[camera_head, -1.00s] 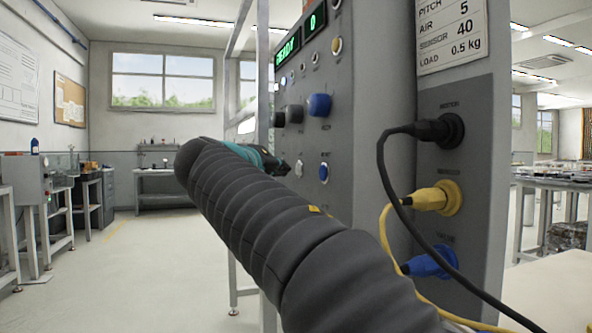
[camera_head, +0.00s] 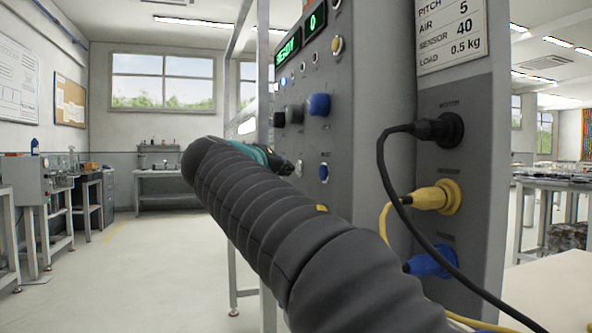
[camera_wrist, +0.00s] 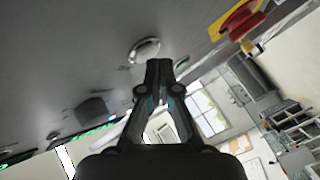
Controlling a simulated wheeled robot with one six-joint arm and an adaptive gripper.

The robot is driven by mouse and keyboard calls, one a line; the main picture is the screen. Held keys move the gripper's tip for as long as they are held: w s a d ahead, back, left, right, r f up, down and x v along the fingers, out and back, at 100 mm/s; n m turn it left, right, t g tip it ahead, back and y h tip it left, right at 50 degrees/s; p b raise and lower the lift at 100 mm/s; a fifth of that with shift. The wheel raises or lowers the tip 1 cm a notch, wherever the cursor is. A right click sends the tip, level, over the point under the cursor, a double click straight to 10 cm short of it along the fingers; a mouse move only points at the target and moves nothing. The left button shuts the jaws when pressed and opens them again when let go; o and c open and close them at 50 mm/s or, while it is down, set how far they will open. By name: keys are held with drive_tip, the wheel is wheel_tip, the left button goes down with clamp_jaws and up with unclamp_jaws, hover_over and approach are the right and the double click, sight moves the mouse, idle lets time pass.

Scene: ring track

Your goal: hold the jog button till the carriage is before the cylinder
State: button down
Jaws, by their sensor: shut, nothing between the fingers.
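The grey control panel (camera_head: 345,130) stands right of centre in the head view. The carriage and the cylinder are not in view.
A green display (camera_head: 288,48) and several knobs, one blue (camera_head: 320,104), are higher on the panel. A red emergency stop (camera_wrist: 240,18) on yellow is in the wrist view. Black, yellow and blue cables (camera_head: 385,165) hang at the panel's right side. The floor at left is clear.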

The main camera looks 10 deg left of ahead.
drive_tip(key=shift+w+d, duration=0.2)
drive_tip(key=shift+d, duration=0.2)
idle(1.3)
drive_tip(key=shift+a, duration=0.1)
idle(1.4)
drive_tip(key=shift+s+a, duration=0.4)
drive_tip(key=shift+a, duration=0.3)
drive_tip(key=s+a, duration=0.1)
drive_tip(key=a, duration=0.1)
drive_tip(key=s+a+p, duration=0.1)
drive_tip(key=a, duration=0.1)
drive_tip(key=shift+s+a, duration=0.1)
drive_tip(key=shift+s, duration=0.2)
drive_tip(key=shift+s+a, duration=0.1)
